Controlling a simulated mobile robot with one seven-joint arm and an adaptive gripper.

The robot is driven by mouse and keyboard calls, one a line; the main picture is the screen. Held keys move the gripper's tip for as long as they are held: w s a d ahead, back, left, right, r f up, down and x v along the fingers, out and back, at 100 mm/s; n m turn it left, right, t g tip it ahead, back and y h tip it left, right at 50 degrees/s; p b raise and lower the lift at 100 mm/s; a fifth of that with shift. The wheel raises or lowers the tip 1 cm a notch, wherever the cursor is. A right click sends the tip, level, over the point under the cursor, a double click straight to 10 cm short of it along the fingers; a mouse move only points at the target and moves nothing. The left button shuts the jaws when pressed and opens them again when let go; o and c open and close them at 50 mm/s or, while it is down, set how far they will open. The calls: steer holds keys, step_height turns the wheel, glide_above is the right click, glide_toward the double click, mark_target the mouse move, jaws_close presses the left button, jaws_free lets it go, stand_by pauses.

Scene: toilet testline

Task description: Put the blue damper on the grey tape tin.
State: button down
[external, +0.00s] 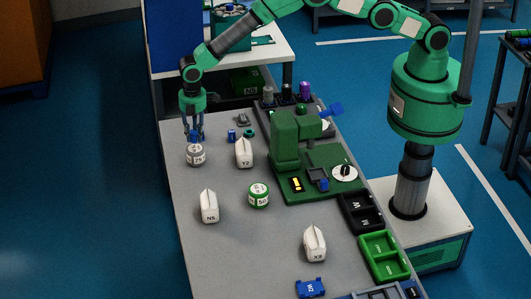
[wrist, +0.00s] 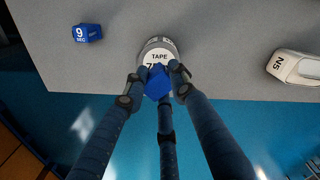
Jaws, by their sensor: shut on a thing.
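The grey tape tin (external: 196,156) stands upright near the left edge of the grey table. In the wrist view the tin (wrist: 157,45) has a white top marked TAPE, partly covered by my fingers and the blue damper. My gripper (external: 194,137) points down directly over the tin. Its fingers are shut on the blue damper (wrist: 158,82), which shows between the fingertips in the wrist view. The damper is at or just above the tin's top; I cannot tell whether they touch.
White cartons Y2 (external: 244,153), N5 (external: 209,207) and X2 (external: 314,243) stand on the table, with a green tin (external: 258,195) among them. A small blue block (wrist: 88,33) lies near the grey tin. A green machine (external: 286,140) stands right. The front-left table is clear.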

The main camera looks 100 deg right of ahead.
mark_target(195, 140)
steer(key=shift+f, duration=1.45)
steer(key=shift+f, duration=0.2)
steer(key=c, duration=1.4)
jaws_free()
steer(key=shift+r, duration=0.25)
step_height(195, 140, up, 12)
steer(key=shift+f, duration=0.1)
